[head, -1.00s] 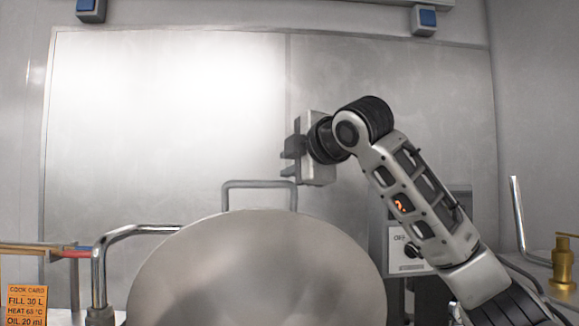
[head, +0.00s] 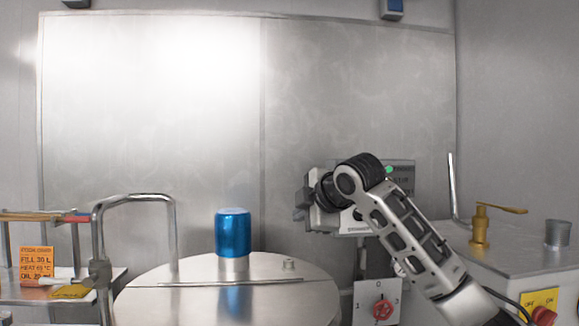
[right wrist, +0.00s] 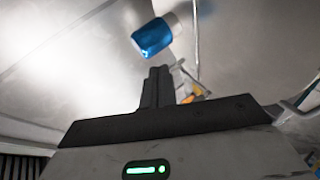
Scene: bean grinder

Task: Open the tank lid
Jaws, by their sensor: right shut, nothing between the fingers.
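The tank's round metal top (head: 190,290) lies flat at the bottom of the head view. A straight seam or hinge line crosses it, and the front part is cut off by the frame. No opening shows in the visible part. A blue cylinder on a metal neck (head: 233,232) stands behind the seam and is mirrored in the metal in front. It also shows in the right wrist view (right wrist: 152,37), beyond the fingertips. My right gripper (head: 300,205) is shut and empty, raised to the right of the blue cylinder and apart from the tank. My left gripper is out of view.
A bent metal pipe (head: 135,199) rises at the tank's left. A box with a green light (head: 389,170) is behind my right gripper. A red-knob panel (head: 382,308) and a brass valve (head: 480,222) stand to the right. An orange card (head: 36,262) is at the left.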

